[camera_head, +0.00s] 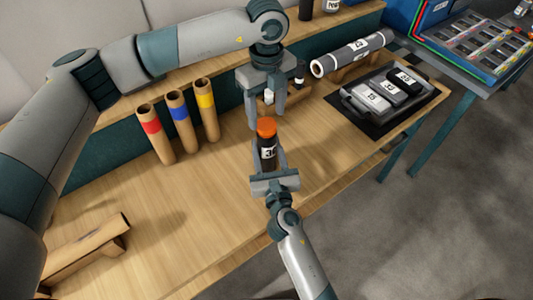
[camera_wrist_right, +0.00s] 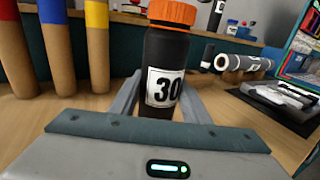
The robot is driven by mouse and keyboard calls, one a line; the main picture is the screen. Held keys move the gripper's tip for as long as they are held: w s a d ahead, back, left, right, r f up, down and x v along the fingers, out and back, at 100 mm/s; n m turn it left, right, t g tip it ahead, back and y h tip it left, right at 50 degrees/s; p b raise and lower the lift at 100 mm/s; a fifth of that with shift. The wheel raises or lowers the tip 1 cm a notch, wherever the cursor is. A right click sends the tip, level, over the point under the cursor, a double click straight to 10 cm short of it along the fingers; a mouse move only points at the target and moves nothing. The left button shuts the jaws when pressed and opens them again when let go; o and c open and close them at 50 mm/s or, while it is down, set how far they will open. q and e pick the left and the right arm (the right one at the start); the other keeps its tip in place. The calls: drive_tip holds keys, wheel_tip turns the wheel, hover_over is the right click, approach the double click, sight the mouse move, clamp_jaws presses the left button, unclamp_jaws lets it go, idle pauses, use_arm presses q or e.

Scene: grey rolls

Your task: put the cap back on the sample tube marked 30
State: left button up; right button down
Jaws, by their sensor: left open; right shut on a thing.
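The sample tube marked 30 (camera_wrist_right: 163,85) is black with a white label and stands upright between my right gripper's fingers. It also shows in the head view (camera_head: 267,158). The orange cap (camera_head: 266,126) sits straight on its top and shows in the right wrist view (camera_wrist_right: 173,13); I cannot tell how tightly it is seated. My right gripper (camera_head: 269,166) is shut on the tube, below the cap. My left gripper (camera_head: 266,112) points down just above the cap. Its fingers are apart and nothing is between them.
Three cardboard tubes with red (camera_head: 152,131), blue (camera_head: 180,114) and yellow (camera_head: 206,103) bands stand to the left. A cardboard stand (camera_head: 87,247) is front left.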

use_arm(q)
drive_tip(key=shift+f, duration=1.45)
drive_tip(key=c, duration=1.1)
